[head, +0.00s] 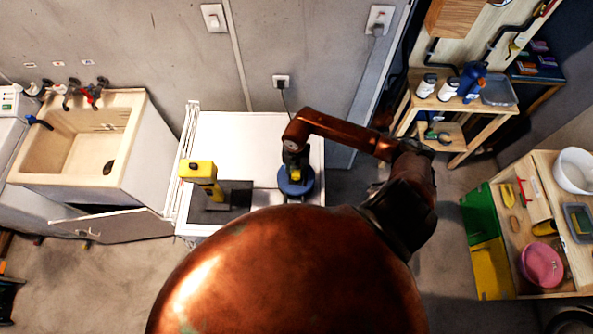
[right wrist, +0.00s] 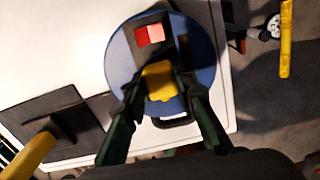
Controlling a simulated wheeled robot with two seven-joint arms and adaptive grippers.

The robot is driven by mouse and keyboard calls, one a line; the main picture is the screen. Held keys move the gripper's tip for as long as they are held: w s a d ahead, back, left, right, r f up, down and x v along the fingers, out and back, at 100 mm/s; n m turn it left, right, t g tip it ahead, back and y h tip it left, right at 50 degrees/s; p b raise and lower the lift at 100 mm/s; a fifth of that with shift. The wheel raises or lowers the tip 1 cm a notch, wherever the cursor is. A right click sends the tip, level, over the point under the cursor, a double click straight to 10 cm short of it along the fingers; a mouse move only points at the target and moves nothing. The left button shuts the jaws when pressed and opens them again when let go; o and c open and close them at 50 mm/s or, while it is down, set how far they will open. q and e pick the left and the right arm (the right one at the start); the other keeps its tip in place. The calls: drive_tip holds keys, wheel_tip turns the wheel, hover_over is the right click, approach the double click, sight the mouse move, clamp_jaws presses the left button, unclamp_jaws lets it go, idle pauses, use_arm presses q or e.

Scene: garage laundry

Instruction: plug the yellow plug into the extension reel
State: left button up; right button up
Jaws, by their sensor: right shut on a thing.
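The extension reel is a round blue drum (head: 297,184) on the white worktop, below my right arm. In the right wrist view the blue drum (right wrist: 118,60) has a dark face with a red switch (right wrist: 149,35). My right gripper (head: 292,164) is over the reel. In the right wrist view its two dark fingers are shut on the yellow plug (right wrist: 159,83), one at each side. The plug overlaps the dark face below the red switch. I cannot tell whether it touches or enters a socket. My left gripper is not in view.
A yellow tool (head: 203,173) on a dark grey base stands left of the reel on the white worktop (head: 238,135). A sink (head: 75,140) is farther left. A wall outlet (head: 281,81) with a cable is behind. Shelves with bottles (head: 448,88) stand at right.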

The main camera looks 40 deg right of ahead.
drive_tip(key=shift+f, duration=0.3)
drive_tip(key=o, duration=1.1)
drive_tip(key=shift+o, duration=0.2)
drive_tip(key=shift+r, duration=0.1)
wheel_tip(320, 180, up, 12)
